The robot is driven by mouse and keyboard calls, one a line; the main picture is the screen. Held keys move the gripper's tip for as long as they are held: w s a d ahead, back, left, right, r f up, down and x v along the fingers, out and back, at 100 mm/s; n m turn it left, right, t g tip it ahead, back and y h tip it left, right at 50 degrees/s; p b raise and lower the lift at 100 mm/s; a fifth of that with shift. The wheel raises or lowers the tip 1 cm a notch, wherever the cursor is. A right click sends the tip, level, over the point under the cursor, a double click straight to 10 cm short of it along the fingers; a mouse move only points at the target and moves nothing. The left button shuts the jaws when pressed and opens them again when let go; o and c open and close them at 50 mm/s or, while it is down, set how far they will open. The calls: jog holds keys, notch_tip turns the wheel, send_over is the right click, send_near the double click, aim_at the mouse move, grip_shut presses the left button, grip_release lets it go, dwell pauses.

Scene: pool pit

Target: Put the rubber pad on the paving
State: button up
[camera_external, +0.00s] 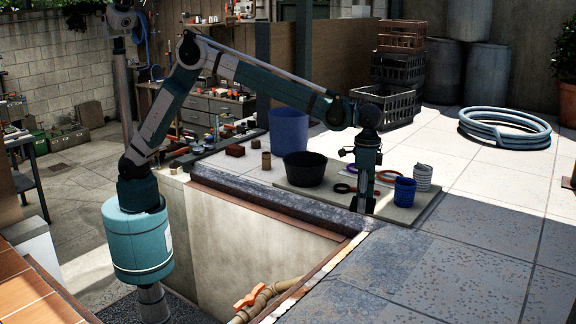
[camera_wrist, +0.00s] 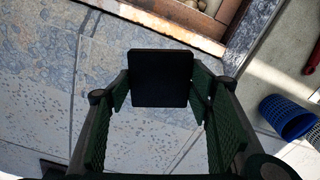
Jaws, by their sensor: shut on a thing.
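The rubber pad (camera_wrist: 160,78) is a flat black square in the wrist view. My gripper (camera_wrist: 159,90) is shut on it, with one finger at each side edge. In the external view my gripper (camera_external: 362,203) points straight down near the pit's stone edge; I cannot make out the pad clearly there against the dark fingers. The paving (camera_external: 450,270) is grey slabs, shaded and mottled in front. It also fills much of the wrist view (camera_wrist: 60,60), behind and below the pad. The height of the pad above it is hard to tell.
The open pit (camera_external: 245,250) lies left of my gripper, with a pipe (camera_external: 270,292) inside. A mat (camera_external: 407,214) carries a black tub (camera_external: 304,169), a blue cup (camera_external: 404,191) and a white cup (camera_external: 423,177). Crates (camera_external: 386,105) and a coiled hose (camera_external: 505,128) stand behind. The front-right paving is clear.

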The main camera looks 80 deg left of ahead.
jog(key=s+d+m, duration=0.1)
jog(key=s+d, duration=0.2)
jog(key=d, duration=0.6)
jog(key=s+d+m, duration=0.1)
jog(key=s+d, duration=0.2)
jog(key=d, duration=0.6)
jog(key=m, duration=0.2)
send_over(345, 307)
notch_tip(345, 307, down, 5)
jog(key=shift+f, duration=0.65)
jog(key=shift+f, duration=0.1)
jog(key=shift+f, duration=3.05)
jog(key=shift+f+p, duration=0.3)
jog(key=shift+f, duration=1.55)
jog(key=shift+f, duration=0.2)
